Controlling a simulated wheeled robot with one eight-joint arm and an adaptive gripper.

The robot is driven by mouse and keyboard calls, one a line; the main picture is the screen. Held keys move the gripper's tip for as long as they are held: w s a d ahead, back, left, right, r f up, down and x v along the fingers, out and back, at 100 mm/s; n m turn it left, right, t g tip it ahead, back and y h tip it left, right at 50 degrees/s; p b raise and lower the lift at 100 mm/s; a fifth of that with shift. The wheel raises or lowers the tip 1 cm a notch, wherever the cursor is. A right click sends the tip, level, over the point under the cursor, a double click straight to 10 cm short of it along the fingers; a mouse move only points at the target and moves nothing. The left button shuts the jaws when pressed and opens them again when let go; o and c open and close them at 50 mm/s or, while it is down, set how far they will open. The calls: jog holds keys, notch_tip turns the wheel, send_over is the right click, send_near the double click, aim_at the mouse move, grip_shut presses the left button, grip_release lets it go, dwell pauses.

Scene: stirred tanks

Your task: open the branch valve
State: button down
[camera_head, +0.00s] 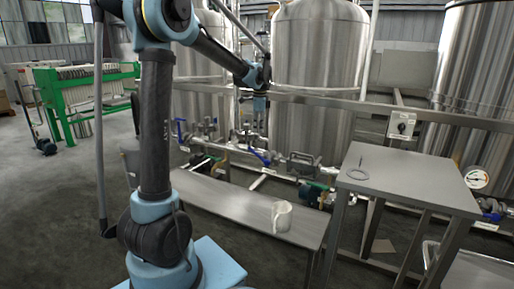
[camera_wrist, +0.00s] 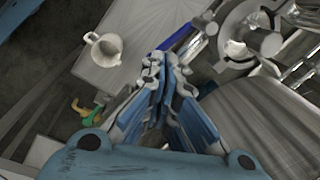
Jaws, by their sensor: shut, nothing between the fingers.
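Blue-handled valves sit on the pipework under the tanks in the head view, one blue lever (camera_head: 260,157) below my gripper and another (camera_head: 181,130) further left. I cannot tell which of them is the branch valve. My gripper (camera_head: 260,104) hangs above the pipes in front of the middle tank. In the wrist view my gripper (camera_wrist: 166,72) has its fingers together, with nothing between them. A blue lever (camera_wrist: 177,40) shows just beyond the fingertips, partly hidden by them. I cannot tell whether the fingers touch it.
A steel bench (camera_head: 232,201) stands before the pipes, with a white jug (camera_head: 281,216) on it; the jug also shows in the wrist view (camera_wrist: 106,48). A taller steel table (camera_head: 410,181) stands right. A horizontal rail (camera_head: 330,101) crosses the tanks. Open floor lies left.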

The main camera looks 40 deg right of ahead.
aim_at(257, 154)
jog(key=s+d+n+t, duration=0.3)
jog(key=s+n+t, duration=0.2)
jog(key=n, duration=0.7)
jog(key=x, duration=0.9)
jog(key=a+x, duration=0.1)
jog(key=x, duration=0.3)
jog(key=shift+w+d+f, duration=0.1)
jog(key=shift+w+f, duration=0.05)
jog(key=shift+w, duration=0.2)
jog(key=shift+d+f, duration=0.1)
